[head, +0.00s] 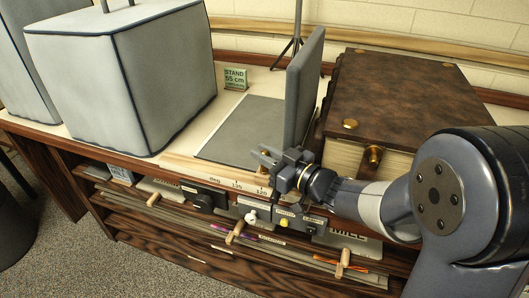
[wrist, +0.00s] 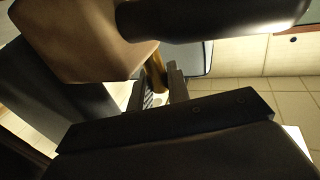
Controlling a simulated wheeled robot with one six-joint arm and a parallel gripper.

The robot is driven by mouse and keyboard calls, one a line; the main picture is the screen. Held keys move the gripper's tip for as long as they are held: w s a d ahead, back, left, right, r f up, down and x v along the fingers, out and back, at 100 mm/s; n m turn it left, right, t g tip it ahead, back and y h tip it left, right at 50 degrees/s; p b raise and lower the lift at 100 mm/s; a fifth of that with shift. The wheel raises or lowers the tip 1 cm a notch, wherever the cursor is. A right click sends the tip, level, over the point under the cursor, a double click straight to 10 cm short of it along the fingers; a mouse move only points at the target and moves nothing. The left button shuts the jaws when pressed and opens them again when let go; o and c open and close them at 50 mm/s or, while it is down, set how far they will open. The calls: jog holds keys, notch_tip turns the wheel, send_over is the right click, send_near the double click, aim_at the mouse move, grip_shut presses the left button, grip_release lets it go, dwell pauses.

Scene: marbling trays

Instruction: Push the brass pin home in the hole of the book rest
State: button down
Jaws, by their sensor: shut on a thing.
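The book rest has a wooden base (head: 190,168) with a printed scale on its front edge, a grey flat pad (head: 240,128) and an upright grey padded board (head: 304,82). My gripper (head: 267,157) is at the front edge of the base, just left of the board's foot. It is shut, and the fingers hide what they hold in the head view. In the wrist view a narrow brass-coloured piece (wrist: 157,68), apparently the brass pin, shows between dark finger parts. Its tip and the hole are hidden, so I cannot tell how deep it sits.
A thick brown book (head: 400,88) with brass fittings lies right of the rest, close behind my arm. A large grey padded block (head: 125,75) stands left. A green stand sign (head: 235,78) is behind. Shelves with tools and wooden-handled items (head: 236,232) run below the front edge.

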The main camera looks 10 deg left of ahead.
jog(key=c, duration=1.3)
grip_release()
jog(key=shift+o, duration=0.2)
notch_tip(320, 180, up, 10)
jog(key=p, duration=0.3)
jog(key=shift+f, duration=0.15)
notch_tip(320, 180, down, 10)
jog(key=b, duration=0.3)
jog(key=shift+r+p, duration=0.5)
jog(key=shift+r, duration=0.25)
